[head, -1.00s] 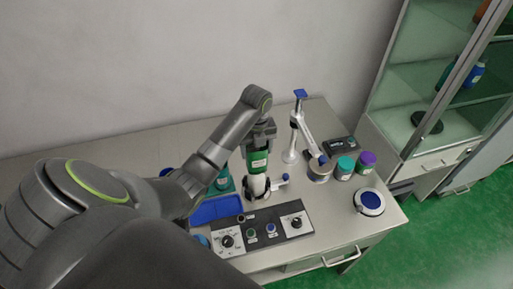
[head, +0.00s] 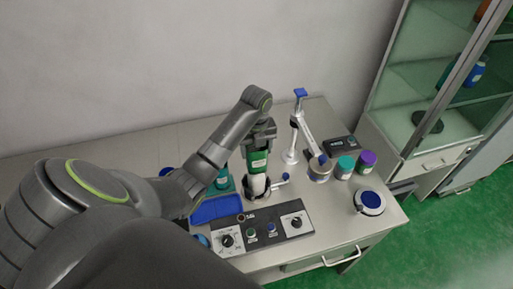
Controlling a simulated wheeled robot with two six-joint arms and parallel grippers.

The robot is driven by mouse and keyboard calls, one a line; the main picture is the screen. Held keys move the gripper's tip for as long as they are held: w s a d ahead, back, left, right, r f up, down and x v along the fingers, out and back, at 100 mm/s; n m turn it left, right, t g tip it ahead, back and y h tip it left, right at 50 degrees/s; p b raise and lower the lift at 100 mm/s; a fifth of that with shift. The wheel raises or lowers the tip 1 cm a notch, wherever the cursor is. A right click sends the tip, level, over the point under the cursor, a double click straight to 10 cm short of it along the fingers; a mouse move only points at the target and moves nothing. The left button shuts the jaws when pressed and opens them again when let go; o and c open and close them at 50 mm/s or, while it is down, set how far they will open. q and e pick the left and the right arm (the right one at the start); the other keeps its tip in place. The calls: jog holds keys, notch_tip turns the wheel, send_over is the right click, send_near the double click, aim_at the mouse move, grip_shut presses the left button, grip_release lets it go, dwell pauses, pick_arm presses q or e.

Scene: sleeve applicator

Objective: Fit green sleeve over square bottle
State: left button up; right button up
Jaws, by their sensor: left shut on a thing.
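The green sleeve (head: 258,160) has a white label and is held in my left gripper (head: 259,142), which is shut on it. The gripper points down with the sleeve below it. A white bottle body (head: 257,184) shows directly under the sleeve, standing in a dark round holder (head: 248,193) on the table. The sleeve's lower edge meets or overlaps the bottle's upper part; I cannot tell how far it is around it. The bottle's top is hidden. My right gripper is not in view.
A control panel (head: 270,237) with knobs and buttons lies in front of the holder. A blue tray (head: 216,208) is left of it. A white arm stand (head: 308,136), a teal-lidded jar (head: 345,163), a purple-lidded jar (head: 366,158) and a round blue-topped device (head: 370,200) stand to the right.

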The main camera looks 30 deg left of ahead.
aim_at(256, 166)
pick_arm(q)
jog(key=shift+f+b, duration=1.75)
jog(key=shift+f, duration=1.9)
jog(key=o, duration=1.2)
jog(key=shift+o, duration=0.2)
notch_tip(256, 166, up, 3)
jog(key=p, duration=0.3)
jog(key=shift+r, duration=0.15)
jog(key=shift+r+p, duration=0.55)
jog(key=shift+r, duration=3.3)
